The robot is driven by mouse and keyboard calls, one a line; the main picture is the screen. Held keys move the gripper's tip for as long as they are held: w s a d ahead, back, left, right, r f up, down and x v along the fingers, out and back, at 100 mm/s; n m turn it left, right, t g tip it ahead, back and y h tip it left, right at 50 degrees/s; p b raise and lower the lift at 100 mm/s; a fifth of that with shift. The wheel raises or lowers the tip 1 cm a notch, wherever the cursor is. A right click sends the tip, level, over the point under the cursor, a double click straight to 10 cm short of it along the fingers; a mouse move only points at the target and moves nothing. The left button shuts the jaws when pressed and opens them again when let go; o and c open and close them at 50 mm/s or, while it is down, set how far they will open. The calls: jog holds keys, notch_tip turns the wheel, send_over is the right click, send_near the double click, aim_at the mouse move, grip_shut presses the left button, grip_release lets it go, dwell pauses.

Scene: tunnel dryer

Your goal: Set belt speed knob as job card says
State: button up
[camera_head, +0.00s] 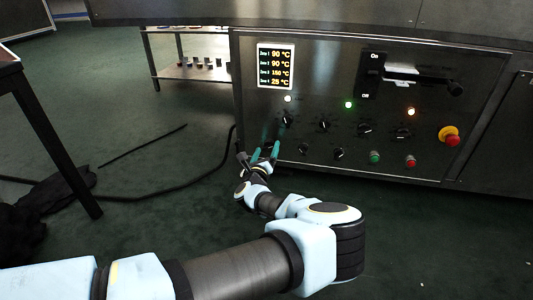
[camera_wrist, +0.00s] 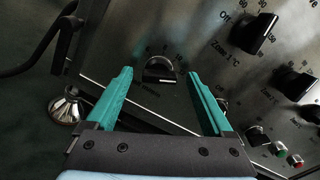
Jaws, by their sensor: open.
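In the wrist view a small dark knob (camera_wrist: 160,72) with a pale rim and bar grip sits between the fingers of my gripper (camera_wrist: 163,85), a little ahead of them. Markings ring it, with small lettering too blurred to read. My gripper is open, its two green fingers on either side of the knob, apart from it as far as I can see. In the head view my gripper (camera_head: 265,152) is at the lower left of the control panel (camera_head: 440,90), largely hiding that knob. No readable job card shows; a white patch (camera_head: 402,70) on the panel is illegible.
A Zone 1 knob (camera_wrist: 255,33) lies right of my gripper in the wrist view, with more knobs beyond. Lower knobs (camera_head: 303,148), a green button (camera_head: 375,157), a red button (camera_head: 411,161) and an emergency stop (camera_head: 450,136) line the panel. A display (camera_head: 276,67) shows zone temperatures.

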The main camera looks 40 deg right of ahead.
jog(key=c, duration=1.4)
